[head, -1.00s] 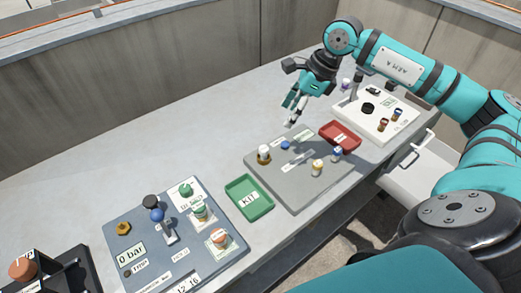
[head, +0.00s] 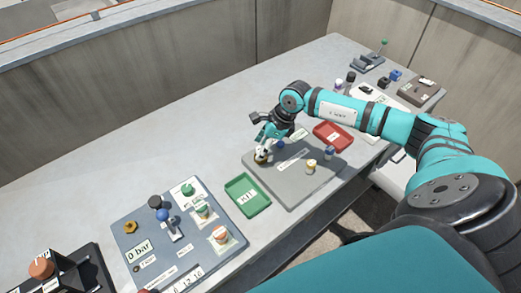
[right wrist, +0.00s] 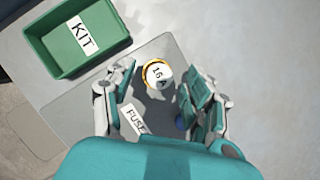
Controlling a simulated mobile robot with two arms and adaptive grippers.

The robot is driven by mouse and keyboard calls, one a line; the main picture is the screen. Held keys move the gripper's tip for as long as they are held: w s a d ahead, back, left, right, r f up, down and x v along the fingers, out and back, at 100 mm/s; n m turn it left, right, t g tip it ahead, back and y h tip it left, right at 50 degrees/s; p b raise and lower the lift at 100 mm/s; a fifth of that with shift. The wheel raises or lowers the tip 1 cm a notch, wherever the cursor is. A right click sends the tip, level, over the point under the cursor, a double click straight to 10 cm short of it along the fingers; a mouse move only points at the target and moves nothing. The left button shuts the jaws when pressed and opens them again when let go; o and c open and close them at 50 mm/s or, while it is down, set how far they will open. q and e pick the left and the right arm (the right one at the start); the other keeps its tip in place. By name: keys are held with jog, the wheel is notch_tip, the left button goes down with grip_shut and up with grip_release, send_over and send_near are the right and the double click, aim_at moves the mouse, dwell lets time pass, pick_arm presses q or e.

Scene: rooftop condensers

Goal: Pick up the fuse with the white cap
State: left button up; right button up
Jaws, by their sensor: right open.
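The fuse with the white cap (head: 260,158) stands upright on the grey board (head: 290,193), at its left end. In the right wrist view its round white cap (right wrist: 158,73) is marked 16 A and has a gold rim. My right gripper (head: 264,149) is open and directly over the fuse, partly hiding it in the head view. In the right wrist view the cap lies between the two open fingers (right wrist: 160,82), with gaps on both sides. I cannot tell whether the fingertips reach down beside it. My left gripper is not in view.
A cream-capped fuse (head: 311,165) and a blue-topped one (head: 329,151) stand on the board's right part. A green KIT tray (head: 263,208) is to the left, a red tray (head: 350,138) behind. A blue-grey valve panel (head: 140,225) stands further left.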

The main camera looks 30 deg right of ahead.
jog(key=shift+x, duration=0.85)
jog(key=shift+c, duration=0.4)
grip_shut()
jog(key=shift+r, duration=0.1)
jog(key=shift+r, duration=0.1)
